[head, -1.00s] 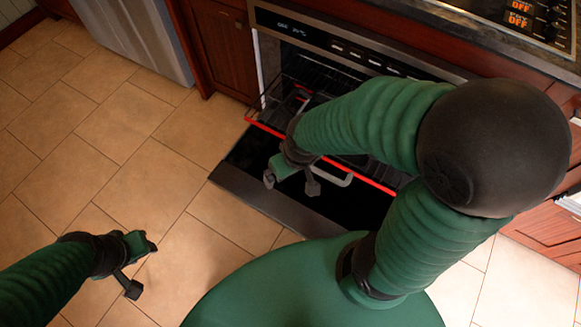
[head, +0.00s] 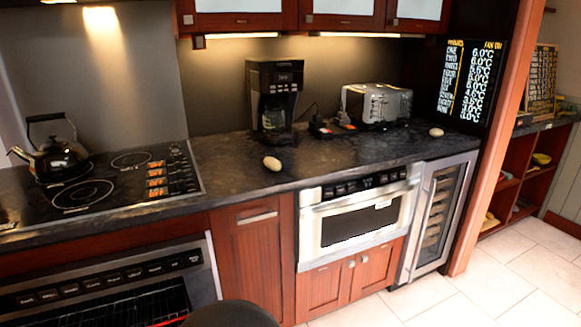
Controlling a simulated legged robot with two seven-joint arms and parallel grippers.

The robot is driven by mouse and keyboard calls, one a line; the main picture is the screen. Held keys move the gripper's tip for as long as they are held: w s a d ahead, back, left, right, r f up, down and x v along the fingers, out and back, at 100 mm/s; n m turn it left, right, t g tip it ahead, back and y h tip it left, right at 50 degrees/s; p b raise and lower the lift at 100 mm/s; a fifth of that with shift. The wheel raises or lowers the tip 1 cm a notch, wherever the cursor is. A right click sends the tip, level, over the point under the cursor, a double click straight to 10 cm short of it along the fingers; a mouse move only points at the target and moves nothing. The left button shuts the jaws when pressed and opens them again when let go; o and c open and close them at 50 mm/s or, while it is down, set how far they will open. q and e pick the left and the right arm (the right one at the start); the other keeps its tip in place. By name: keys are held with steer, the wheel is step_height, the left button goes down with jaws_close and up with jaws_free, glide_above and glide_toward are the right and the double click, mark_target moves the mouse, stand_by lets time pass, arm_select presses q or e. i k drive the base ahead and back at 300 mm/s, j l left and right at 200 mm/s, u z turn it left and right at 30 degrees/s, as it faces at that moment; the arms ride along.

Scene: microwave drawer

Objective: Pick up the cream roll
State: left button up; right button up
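Two small cream-coloured oval things lie on the dark countertop (head: 225,165) in the head view. One cream roll (head: 272,163) lies near the counter's front edge, right of the cooktop. The other cream oval thing (head: 436,132) lies farther right, past the toaster; I cannot tell whether both are rolls. Neither of my grippers is in view. A dark rounded part of my own arm shows at the bottom edge.
A cooktop (head: 90,190) with a black kettle (head: 52,160) is at left. A coffee maker (head: 273,98) and toaster (head: 377,104) stand at the back. Floor is clear at lower right.

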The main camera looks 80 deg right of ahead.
mark_target(271, 163)
steer(key=i+j+z, duration=0.1)
steer(key=z, duration=2.3)
steer(key=i+j+z, duration=0.1)
steer(key=j+z, duration=0.5)
steer(key=j, duration=0.2)
